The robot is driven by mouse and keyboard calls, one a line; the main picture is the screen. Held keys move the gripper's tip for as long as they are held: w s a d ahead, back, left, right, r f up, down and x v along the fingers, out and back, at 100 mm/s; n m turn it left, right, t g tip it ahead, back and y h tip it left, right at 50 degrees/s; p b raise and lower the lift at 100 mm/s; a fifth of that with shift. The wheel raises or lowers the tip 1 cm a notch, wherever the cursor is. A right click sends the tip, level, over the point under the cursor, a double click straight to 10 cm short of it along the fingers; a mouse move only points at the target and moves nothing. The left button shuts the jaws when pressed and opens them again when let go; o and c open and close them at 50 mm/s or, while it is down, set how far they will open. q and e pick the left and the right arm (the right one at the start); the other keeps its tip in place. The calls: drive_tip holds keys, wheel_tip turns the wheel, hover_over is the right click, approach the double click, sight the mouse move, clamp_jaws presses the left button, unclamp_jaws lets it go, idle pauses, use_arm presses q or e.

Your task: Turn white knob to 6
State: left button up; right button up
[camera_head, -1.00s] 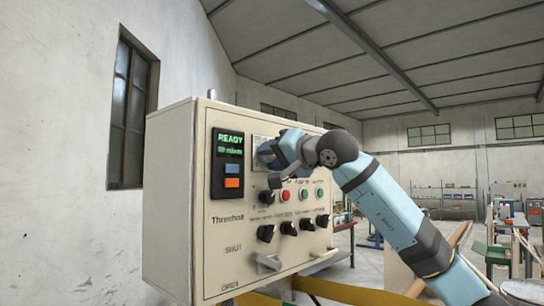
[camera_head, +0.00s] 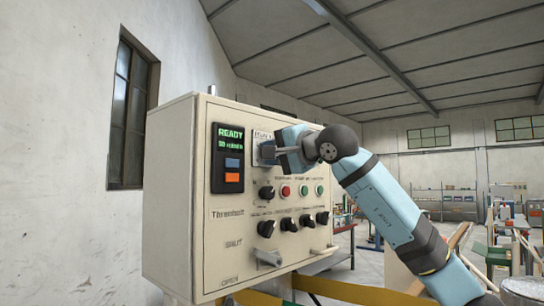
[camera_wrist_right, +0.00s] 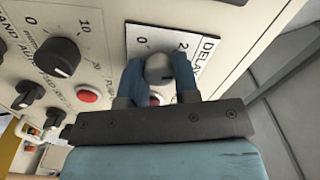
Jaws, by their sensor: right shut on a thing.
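The white knob (camera_wrist_right: 158,68) is a light grey-white round dial on a white plate (camera_wrist_right: 150,38) marked DELAY in the right wrist view. The marks 0 and 2 show on the plate; the rest of the scale is hidden by my gripper. My right gripper (camera_wrist_right: 160,78) has one blue finger on each side of the knob and is shut on it. In the head view, my right gripper (camera_head: 268,152) meets the upper part of the cream control box (camera_head: 170,200), covering most of the knob. My left gripper is not in view.
A display (camera_head: 229,142) reads READY, with blue and orange buttons below. Black knobs (camera_head: 266,229), a red button (camera_head: 286,191) and green buttons sit below my gripper. A grey lever (camera_head: 267,258) juts out low on the panel. Open room lies to the right.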

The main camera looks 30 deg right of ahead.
use_arm(q)
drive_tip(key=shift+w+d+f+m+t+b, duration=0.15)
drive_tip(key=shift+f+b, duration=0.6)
drive_tip(key=shift+b, duration=1)
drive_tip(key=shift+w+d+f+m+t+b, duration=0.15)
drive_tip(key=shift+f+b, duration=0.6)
drive_tip(key=shift+b, duration=0.95)
use_arm(e)
drive_tip(key=shift+a+f+m, duration=0.1)
drive_tip(key=shift+a+m, duration=0.05)
drive_tip(key=shift+m, duration=7.55)
drive_tip(key=shift+a+f+m, duration=0.1)
drive_tip(key=shift+m, duration=7.6)
